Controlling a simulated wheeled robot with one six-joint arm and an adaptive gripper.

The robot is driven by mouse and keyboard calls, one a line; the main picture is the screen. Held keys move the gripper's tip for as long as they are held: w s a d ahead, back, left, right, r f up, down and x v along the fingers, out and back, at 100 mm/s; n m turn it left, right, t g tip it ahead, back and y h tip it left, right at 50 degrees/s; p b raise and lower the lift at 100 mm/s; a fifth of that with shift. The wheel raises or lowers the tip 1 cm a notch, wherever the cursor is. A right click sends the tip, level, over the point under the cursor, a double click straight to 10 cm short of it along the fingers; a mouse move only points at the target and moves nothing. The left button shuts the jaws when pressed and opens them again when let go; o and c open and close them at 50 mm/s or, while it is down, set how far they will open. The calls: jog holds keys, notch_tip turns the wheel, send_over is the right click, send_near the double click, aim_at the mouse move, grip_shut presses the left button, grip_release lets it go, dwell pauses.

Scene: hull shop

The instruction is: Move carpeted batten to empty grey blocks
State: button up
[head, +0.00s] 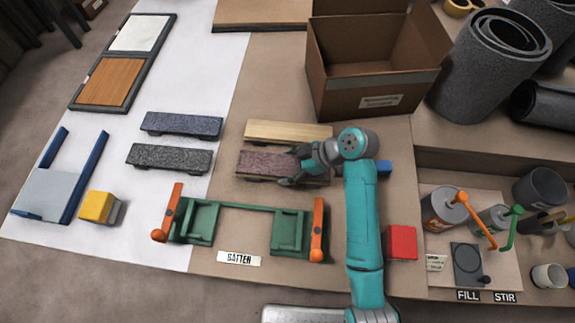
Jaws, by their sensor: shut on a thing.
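My gripper and arm hide part of that end. I cannot tell whether the batten is lifted. A blue-grey carpeted batten (181,124) and a dark grey carpeted batten (168,157) lie to the left on the white sheet, with small supports showing beneath. I cannot make out any empty grey blocks.
A green jig (246,207) with orange handles stands in front, by a BATTEN label (239,258). An open cardboard box (370,75) is behind. A red block (401,242) is right of my arm. A yellow block (97,207) stands left.

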jog(key=shift+f, duration=0.1)
jog(key=o, duration=1.3)
jog(key=shift+o, duration=0.2)
jog(key=shift+d+r, duration=0.25)
jog(key=shift+r, duration=0.15)
jog(key=v, duration=0.7)
jog(key=shift+f, duration=0.1)
